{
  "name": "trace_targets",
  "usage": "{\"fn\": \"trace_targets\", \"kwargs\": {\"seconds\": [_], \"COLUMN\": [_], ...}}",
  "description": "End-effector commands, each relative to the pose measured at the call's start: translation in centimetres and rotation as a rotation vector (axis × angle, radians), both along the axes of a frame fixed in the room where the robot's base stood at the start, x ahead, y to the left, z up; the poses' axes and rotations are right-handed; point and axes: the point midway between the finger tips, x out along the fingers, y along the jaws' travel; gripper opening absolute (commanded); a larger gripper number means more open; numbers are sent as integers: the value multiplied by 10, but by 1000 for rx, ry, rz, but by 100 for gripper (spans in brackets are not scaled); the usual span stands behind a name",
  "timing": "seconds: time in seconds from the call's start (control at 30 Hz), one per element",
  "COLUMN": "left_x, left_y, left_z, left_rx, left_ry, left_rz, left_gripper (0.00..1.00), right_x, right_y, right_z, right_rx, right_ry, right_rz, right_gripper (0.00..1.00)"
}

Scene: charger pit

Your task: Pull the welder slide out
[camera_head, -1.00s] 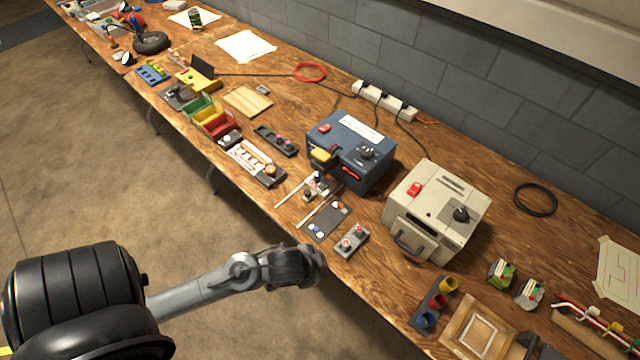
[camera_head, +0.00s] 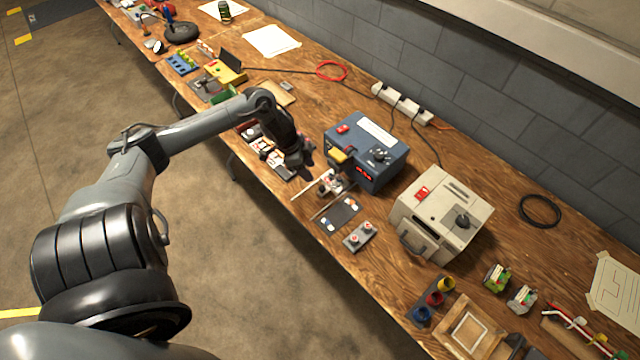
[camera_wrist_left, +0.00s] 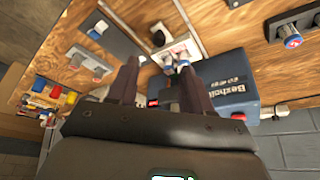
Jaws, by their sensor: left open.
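The blue welder box (camera_head: 366,150) stands on the bench, with a yellow-topped part (camera_head: 341,156) at its front. A low slide assembly with small knobs (camera_head: 333,184) lies before it, beside thin pale rails (camera_head: 312,186). My left gripper (camera_head: 304,166) hangs just left of the box, above the front of the bench. In the left wrist view my left gripper (camera_wrist_left: 158,75) is open with nothing seen between its fingers. The blue box (camera_wrist_left: 225,82) is at the right there, and the pale slide part (camera_wrist_left: 178,48) shows beyond the fingertips. My right gripper is out of view.
A beige machine (camera_head: 441,213) stands right of the blue box. A dark plate (camera_head: 339,214) and a grey two-button box (camera_head: 360,237) lie in front. Colored cups (camera_head: 435,299) are nearer. A power strip (camera_head: 402,103) and cables run along the wall.

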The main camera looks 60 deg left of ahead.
Motion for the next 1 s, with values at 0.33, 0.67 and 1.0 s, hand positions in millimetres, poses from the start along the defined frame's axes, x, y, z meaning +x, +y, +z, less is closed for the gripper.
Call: {"fn": "trace_targets", "kwargs": {"seconds": [0.33, 0.67, 1.0], "left_x": [18, 30, 31], "left_y": [-13, -20, -21], "left_z": [-54, -87, -90], "left_rx": [-2, 1, 2], "left_ry": [-2, -2, -3], "left_rz": [0, -1, -3], "left_gripper": [50, 50, 50], "right_x": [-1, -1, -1], "right_y": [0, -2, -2], "right_z": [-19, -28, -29], "right_rx": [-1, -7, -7], "right_ry": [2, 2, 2], "right_rz": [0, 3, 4], "right_gripper": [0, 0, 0]}}
